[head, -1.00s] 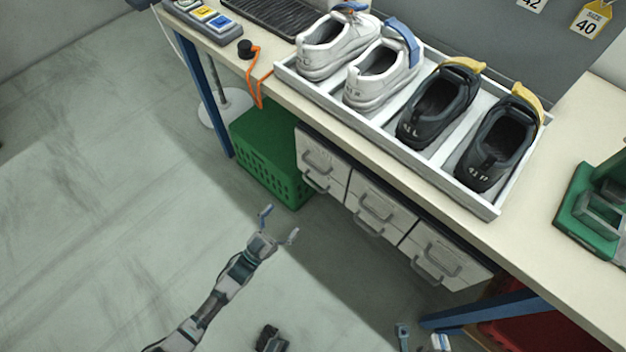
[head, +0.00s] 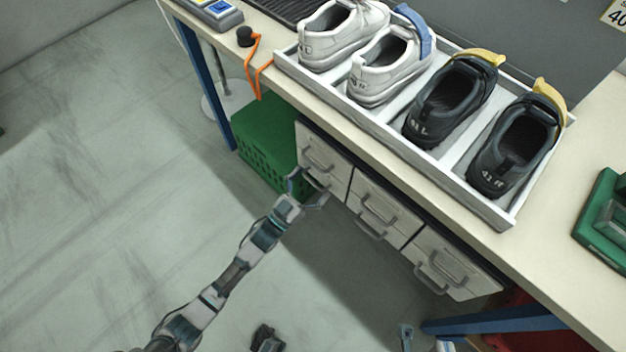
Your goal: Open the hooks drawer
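A white drawer unit (head: 352,192) hangs under the bench, with several drawer fronts carrying grey bar handles. No label is readable, so I cannot tell which one is the hooks drawer. My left gripper (head: 308,187) is open, with its fingers spread at the lower handle of the leftmost column. Its fingers partly cover that handle, and I cannot tell whether they touch it. The drawers all look closed. My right gripper (head: 424,338) shows only by its fingertips at the bottom edge; they are apart, with nothing seen between them.
A green crate (head: 262,140) stands on the floor just left of the drawers. The bench top (head: 400,168) overhangs them, bearing a white tray (head: 497,212) of white and black shoes. A blue bench leg (head: 490,322) is at lower right. Floor at left is clear.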

